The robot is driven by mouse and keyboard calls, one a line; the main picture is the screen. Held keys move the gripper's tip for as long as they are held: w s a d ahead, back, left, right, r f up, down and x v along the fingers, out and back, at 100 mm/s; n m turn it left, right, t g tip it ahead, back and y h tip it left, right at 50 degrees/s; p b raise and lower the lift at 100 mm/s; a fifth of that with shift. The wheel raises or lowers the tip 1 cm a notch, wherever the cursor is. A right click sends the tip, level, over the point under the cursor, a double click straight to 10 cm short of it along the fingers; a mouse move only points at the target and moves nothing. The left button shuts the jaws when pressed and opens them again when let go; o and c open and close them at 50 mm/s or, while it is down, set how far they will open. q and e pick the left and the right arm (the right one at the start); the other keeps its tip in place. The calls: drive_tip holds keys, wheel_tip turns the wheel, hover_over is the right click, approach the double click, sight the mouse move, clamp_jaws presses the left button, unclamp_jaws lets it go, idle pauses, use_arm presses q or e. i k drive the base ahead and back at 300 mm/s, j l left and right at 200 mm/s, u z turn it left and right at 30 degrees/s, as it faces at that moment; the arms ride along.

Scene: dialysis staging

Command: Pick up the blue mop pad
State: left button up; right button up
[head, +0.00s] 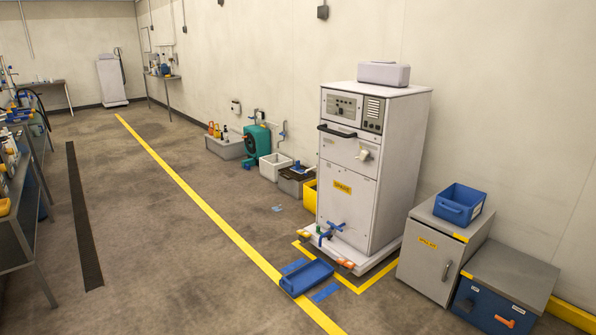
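I cannot tell for sure which thing is the blue mop pad. A small flat light-blue piece (277,208) lies on the floor left of the yellow bin. Flat blue patches (326,292) lie on the floor at both ends of a shallow blue tray (306,279), in front of the white spare machine (350,205). The tray sits beside the yellow floor line and partly over it. Neither of my grippers is in view.
Tables with bottles and tools (22,215) stand along the left edge. Several bins and a green machine (257,142) line the wall. A grey cabinet (432,258) bears a blue crate (461,204). The floor between the dark strip (82,215) and the yellow line (200,202) is clear.

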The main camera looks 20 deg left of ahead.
sight(297, 169)
drive_tip(key=i+j+u, duration=0.25)
drive_tip(key=i+u, duration=0.25)
drive_tip(key=i+j+u, duration=0.35)
drive_tip(key=i+u, duration=0.15)
drive_tip(key=i, duration=0.15)
drive_tip(key=i+u, duration=0.5)
drive_tip(key=i, duration=0.2)
drive_tip(key=i+l+u, duration=0.15)
drive_tip(key=i+u, duration=0.35)
drive_tip(key=i, duration=0.15)
drive_tip(key=i+z, duration=0.1)
drive_tip(key=i, duration=0.55)
drive_tip(key=i+j+z, duration=0.15)
drive_tip(key=i, duration=0.55)
drive_tip(key=i+j+z, duration=0.1)
drive_tip(key=i, duration=0.55)
drive_tip(key=i+l+z, duration=0.25)
drive_tip(key=i+z, duration=0.15)
drive_tip(key=i+l+z, duration=0.1)
drive_tip(key=i+z, duration=0.25)
drive_tip(key=i, duration=0.25)
drive_tip(key=i+z, duration=0.4)
drive_tip(key=i+j+z, duration=0.25)
drive_tip(key=i+z, duration=0.15)
drive_tip(key=i, duration=0.15)
